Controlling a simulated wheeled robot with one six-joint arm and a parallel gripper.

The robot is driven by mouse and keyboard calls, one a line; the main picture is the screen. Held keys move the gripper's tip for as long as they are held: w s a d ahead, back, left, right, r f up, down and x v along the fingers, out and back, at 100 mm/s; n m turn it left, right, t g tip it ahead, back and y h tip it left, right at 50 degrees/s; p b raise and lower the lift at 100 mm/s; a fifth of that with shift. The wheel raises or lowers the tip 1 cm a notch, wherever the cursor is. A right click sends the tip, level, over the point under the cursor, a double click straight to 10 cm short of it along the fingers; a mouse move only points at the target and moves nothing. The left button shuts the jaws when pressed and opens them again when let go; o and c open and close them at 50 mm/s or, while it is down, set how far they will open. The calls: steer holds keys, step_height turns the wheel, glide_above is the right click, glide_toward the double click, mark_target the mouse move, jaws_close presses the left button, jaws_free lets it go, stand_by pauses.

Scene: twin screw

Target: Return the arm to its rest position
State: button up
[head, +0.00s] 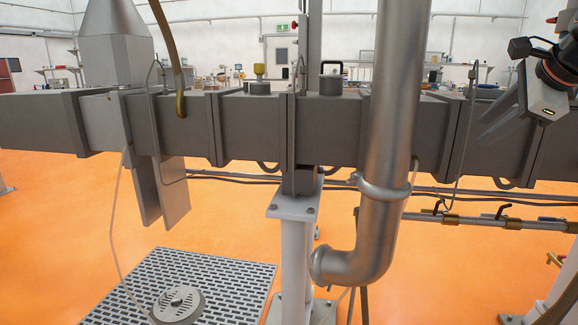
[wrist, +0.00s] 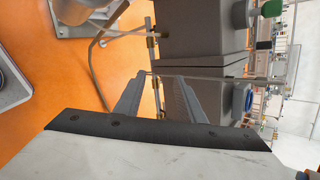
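My gripper (head: 492,124) is at the right side of the head view, in front of the upper right part of the grey machine barrel, with its fingers pointing down and to the left. In the wrist view the two grey fingers of my gripper (wrist: 156,90) stand apart with a gap between them. I see nothing held in that gap. Only the end of my arm (head: 562,68) shows, entering from the right edge of the head view.
The long grey barrel (head: 250,125) crosses the head view. A vertical metal pipe (head: 395,110) stands left of my gripper. A thin hose (head: 468,110) hangs close to the fingers. Valves (head: 502,212) sit on a line below. A perforated floor plate (head: 225,270) lies lower left.

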steer(key=s+a+f+n+g, duration=0.1)
steer(key=s+a+f+n, duration=0.4)
steer(key=f, duration=0.7)
steer(key=s+a+f+n+g, duration=0.2)
steer(key=s+a+f+n, duration=0.3)
steer(key=f+n, duration=0.5)
steer(key=s+a+f+n+g, duration=0.1)
steer(key=s+a+f+n, duration=0.4)
steer(key=f, duration=0.9)
steer(key=s+n, duration=0.1)
steer(key=n, duration=0.2)
steer(key=shift+a+f, duration=0.2)
steer(key=shift+a, duration=0.05)
steer(key=shift+c, duration=0.6)
steer(key=shift+d, duration=0.1)
